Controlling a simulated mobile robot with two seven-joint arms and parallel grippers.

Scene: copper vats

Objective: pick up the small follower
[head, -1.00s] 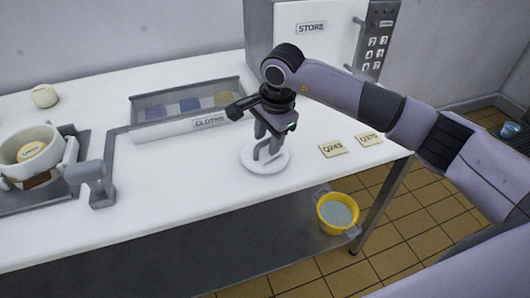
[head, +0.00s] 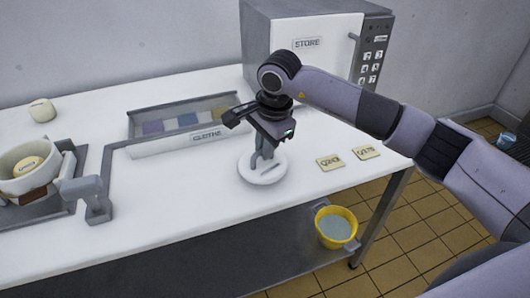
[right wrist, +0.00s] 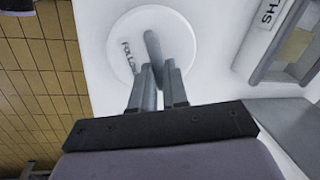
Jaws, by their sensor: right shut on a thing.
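The small follower (head: 247,174) is a round white disc with a grey upright handle, lying flat on the white counter. In the right wrist view the follower (right wrist: 122,37) shows part of a dark label beginning "FOLLO". My right gripper (head: 264,150) points down over the disc's middle and is shut on the handle. In the right wrist view the fingers of my right gripper (right wrist: 157,75) close on both sides of the handle. The disc appears to rest on the counter. My left gripper is not in view.
Two tags (head: 329,162) lie right of the follower. A tray of cloths (head: 190,144) and a cabinet marked STORE (head: 293,27) stand behind. A white pot (head: 22,172) sits in a grey tray at left. A yellow bucket (head: 336,226) is below the counter's right end.

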